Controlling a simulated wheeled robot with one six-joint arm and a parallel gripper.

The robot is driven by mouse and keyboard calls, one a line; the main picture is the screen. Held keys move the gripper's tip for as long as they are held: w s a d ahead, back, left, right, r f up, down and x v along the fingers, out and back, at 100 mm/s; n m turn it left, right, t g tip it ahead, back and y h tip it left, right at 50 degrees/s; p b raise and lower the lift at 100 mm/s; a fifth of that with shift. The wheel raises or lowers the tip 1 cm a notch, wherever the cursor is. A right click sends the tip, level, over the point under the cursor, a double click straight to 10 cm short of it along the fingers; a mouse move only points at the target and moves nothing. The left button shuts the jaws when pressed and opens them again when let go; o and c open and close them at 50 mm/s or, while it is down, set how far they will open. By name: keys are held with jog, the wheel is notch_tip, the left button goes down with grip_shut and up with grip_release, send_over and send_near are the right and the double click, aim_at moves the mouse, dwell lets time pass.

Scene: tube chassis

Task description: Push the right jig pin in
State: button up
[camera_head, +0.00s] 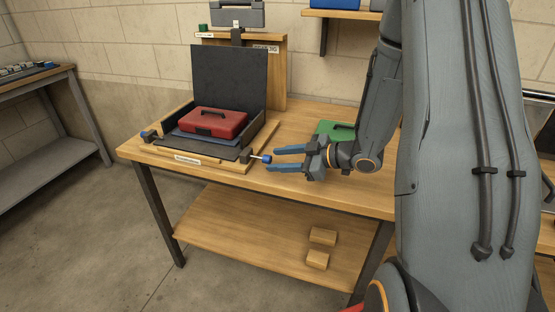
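The right jig pin (266,158) has a blue knob on a short bright shaft. The shaft sticks out to the right of a dark block (246,156) at the jig's front right corner. My gripper (273,158) comes from the right, with its two blue fingers apart and empty. The knob shows at the mouth between the fingertips; I cannot tell whether they touch it. A red case (213,122) lies in the jig in front of an upright dark panel (230,75).
A green case (335,129) lies on the wooden table (290,190) behind my arm. Two wooden blocks (320,246) lie on the lower shelf. A grey case (237,14) stands above at the back. The table's front strip is clear.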

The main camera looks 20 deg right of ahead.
jog(key=shift+w+a+f, duration=0.2)
jog(key=shift+w+a, duration=0.1)
jog(key=shift+a, duration=0.05)
jog(key=shift+c, duration=0.2)
